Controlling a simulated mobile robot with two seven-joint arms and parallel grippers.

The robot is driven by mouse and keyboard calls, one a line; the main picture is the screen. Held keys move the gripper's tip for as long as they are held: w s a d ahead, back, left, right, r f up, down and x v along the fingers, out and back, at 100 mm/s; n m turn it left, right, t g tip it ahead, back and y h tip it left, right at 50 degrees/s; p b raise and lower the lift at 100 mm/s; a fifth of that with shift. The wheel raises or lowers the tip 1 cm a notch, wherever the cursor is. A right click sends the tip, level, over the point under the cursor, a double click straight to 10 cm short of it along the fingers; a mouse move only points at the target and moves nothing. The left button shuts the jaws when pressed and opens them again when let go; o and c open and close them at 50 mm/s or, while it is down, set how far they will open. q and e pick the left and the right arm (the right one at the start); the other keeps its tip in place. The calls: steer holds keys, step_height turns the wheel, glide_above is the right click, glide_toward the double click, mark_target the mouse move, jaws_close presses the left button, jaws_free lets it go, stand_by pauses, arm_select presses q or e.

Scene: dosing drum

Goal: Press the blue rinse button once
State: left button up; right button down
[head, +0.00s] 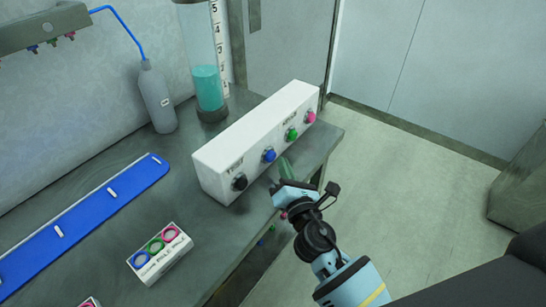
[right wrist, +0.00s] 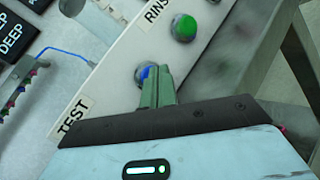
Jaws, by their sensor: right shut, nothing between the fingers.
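The white button box (head: 228,153) stands on the grey bench, with a row of black, blue, green and pink buttons on its sloping front. The blue button (head: 269,155) is second from the left in the head view. In the right wrist view the blue button (right wrist: 141,74) is partly hidden behind the fingertips. My right gripper (head: 285,164) is shut and empty, its green fingers (right wrist: 157,72) pointing at the box front close by the blue button. I cannot tell whether the tips touch it. My left gripper is not in view.
The green button (head: 292,134) is close to the fingers. A cylinder with teal liquid (head: 207,88) and a grey bottle (head: 157,98) stand behind the box. A blue strip (head: 85,222) and a small box with coloured rings (head: 160,253) lie left. The bench's front edge is below my arm.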

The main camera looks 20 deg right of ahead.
steer(key=shift+s+d+f, duration=0.1)
steer(key=shift+d+f, duration=0.05)
steer(key=shift+f, duration=0.2)
steer(key=shift+s+d, duration=0.6)
steer(key=shift+s, duration=0.05)
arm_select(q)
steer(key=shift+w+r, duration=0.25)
arm_select(e)
steer(key=shift+s+d+r, duration=0.25)
steer(key=shift+s+d, duration=0.7)
steer(key=shift+s, duration=0.3)
